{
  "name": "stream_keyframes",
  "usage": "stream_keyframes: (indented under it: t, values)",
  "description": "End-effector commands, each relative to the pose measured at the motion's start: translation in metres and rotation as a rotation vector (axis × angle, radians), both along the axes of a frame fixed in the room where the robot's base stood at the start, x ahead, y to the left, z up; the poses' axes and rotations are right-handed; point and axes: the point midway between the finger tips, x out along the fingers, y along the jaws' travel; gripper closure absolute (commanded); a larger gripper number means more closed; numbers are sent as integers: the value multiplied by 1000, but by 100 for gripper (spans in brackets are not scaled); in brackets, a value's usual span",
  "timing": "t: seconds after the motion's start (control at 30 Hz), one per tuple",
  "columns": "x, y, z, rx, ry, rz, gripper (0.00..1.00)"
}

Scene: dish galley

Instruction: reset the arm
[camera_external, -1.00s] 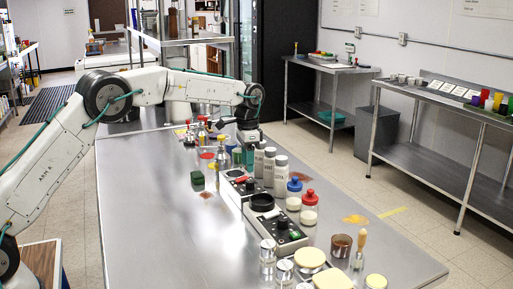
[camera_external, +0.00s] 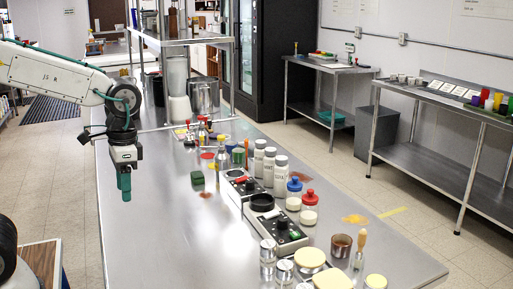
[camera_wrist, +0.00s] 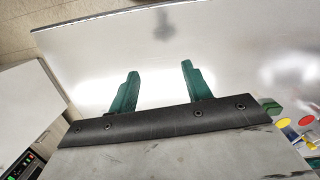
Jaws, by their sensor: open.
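My gripper (camera_external: 124,186) hangs pointing down at the left edge of the steel table (camera_external: 160,215), above its surface, in the external view. In the wrist view its two green fingers (camera_wrist: 158,88) stand apart with nothing between them. Bare shiny table top (camera_wrist: 225,50) shows beyond the fingers. My white arm comes in from the left of the external view, and its lower part is mostly out of frame.
A green block (camera_external: 197,178) stands mid-table. Several bottles (camera_external: 269,166), a black device (camera_external: 272,230) and jars (camera_external: 311,257) line the table's right side. A steel shelf rack (camera_external: 185,42) stands at the back. The table's left front is clear.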

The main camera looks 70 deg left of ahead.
Motion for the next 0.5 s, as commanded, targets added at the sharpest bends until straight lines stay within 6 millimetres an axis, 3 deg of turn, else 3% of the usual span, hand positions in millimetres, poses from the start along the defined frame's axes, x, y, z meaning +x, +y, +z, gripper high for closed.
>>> stream_keyframes:
  t: [0.03,0.1,0.3,0.5]
  values:
    - [-23,-7,0,4,-15,-4,51]
    - [-52,-15,-2,8,-33,-9,51]
    - [-119,-31,-13,16,-103,-45,51]
    - [-145,-38,-8,19,-188,-78,51]
